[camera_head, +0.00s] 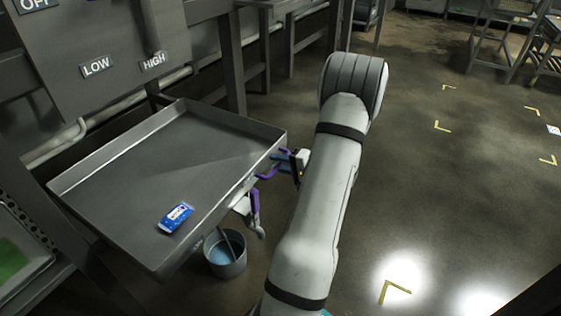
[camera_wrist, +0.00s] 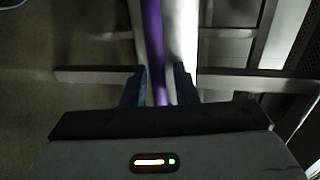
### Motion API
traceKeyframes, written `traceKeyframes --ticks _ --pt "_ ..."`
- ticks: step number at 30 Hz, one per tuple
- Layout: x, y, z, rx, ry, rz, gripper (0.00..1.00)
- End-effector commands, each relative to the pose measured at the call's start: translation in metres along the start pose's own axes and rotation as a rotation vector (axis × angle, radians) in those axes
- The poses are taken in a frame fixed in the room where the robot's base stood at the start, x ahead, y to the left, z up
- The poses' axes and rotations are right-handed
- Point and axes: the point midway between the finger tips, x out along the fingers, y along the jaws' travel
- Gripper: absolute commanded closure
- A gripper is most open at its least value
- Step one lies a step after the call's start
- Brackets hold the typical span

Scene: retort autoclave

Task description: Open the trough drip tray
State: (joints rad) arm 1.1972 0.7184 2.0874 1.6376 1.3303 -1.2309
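The grey metal tray (camera_head: 140,140), shallow with a raised rim, spreads out below the upright panel in the head view. A purple handle (camera_head: 266,173) is at its right-hand edge, and a purple bar (camera_wrist: 154,45) runs upright through the wrist view. My gripper (camera_head: 284,163) is at this edge, beside the handle. In the wrist view my two dark fingers (camera_wrist: 160,88) stand apart on either side of the purple bar, with some gap showing. Whether they touch the bar is hard to see.
A blue packet (camera_head: 176,217) lies in the tray. A grey bucket (camera_head: 225,252) with blue contents stands on the floor below the tray's right side, near another purple part (camera_head: 254,202). A panel (camera_head: 100,50) labelled LOW and HIGH rises behind. Floor at right is open.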

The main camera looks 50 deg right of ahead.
Motion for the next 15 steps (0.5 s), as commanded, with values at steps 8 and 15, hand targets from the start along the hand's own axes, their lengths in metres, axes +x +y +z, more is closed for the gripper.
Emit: traceKeyframes --ticks 8,15 --pt "0.000 0.000 0.000 0.000 -0.001 0.001 0.71" --pt "-0.032 -0.003 -0.001 0.003 0.004 0.001 0.71"
